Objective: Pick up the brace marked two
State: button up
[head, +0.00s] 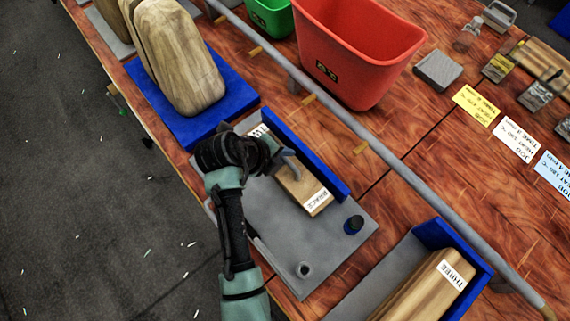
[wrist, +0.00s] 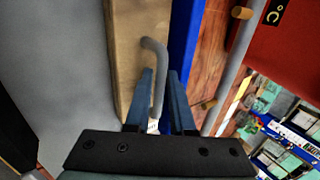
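The brace marked two (head: 303,187) is a pale wooden block with white labels. One label, partly hidden by my gripper, seems to read TWO; the other reads BRACE. It lies on a grey plate (head: 270,235) against a blue upright wall (head: 320,168). My gripper (head: 280,160) is over the block. In the wrist view, the wooden block (wrist: 125,45) shows beyond my blue fingers (wrist: 161,95). A bent grey handle (wrist: 154,55) runs between them, with almost no gap on either side; the fingers look shut on it. The block seems to rest on the plate.
A wooden block marked THREE (head: 430,285) stands at lower right by another blue wall. A large wooden piece on a blue base (head: 150,100) is at upper left. A red bin (head: 355,50) stands beyond a long grey rail (head: 400,170).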

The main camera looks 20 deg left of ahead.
grip_shut()
jog(key=shift+r, duration=0.1)
dwell(1.2)
